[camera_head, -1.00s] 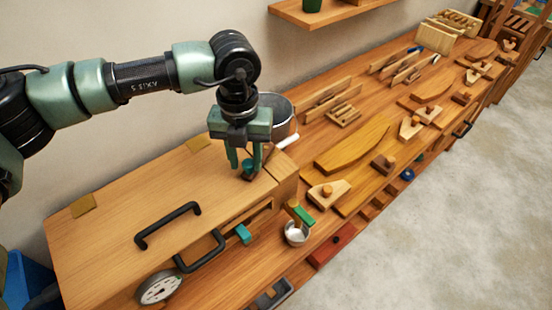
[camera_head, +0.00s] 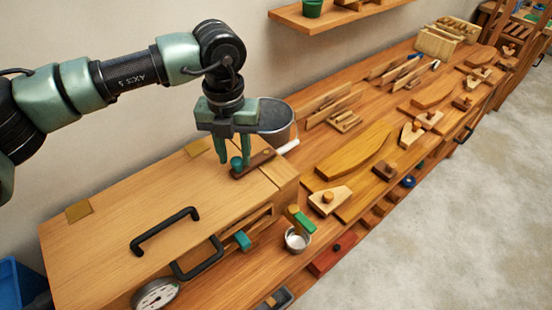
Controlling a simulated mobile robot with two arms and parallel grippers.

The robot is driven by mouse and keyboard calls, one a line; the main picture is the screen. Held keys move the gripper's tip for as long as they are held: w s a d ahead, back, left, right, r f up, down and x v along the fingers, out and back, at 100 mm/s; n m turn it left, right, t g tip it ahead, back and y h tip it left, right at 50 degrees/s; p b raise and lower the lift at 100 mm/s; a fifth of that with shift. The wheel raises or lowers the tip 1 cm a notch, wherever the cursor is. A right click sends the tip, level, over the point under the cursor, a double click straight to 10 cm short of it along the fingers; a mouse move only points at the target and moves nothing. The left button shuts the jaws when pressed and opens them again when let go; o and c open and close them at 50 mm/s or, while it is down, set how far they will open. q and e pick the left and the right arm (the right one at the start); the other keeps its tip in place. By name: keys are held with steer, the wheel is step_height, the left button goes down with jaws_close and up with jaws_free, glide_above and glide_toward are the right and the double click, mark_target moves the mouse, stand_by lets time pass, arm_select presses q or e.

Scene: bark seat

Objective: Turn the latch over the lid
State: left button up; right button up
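The latch (camera_head: 254,165) is a dark brown bar on top of the wooden box, at its far right end. A brass-coloured pivot shows at its right end, and a teal knob (camera_head: 236,163) stands at its left end. The bar points left, with its knob end over the wooden lid (camera_head: 150,215). My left gripper (camera_head: 233,158) comes down from above with its fingers apart, one on each side of the knob. I cannot tell whether a finger touches the knob. My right gripper is not in view.
A black handle (camera_head: 165,230) stands on the lid. A grey pot (camera_head: 276,122) is just behind the latch. A dial gauge (camera_head: 155,294) and a small metal cup (camera_head: 297,240) are at the front. Boards and wooden parts cover the bench to the right.

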arm_select(q)
steer(key=shift+r+p, duration=1.25)
steer(key=shift+r, duration=2.8)
steer(key=shift+f, duration=0.1)
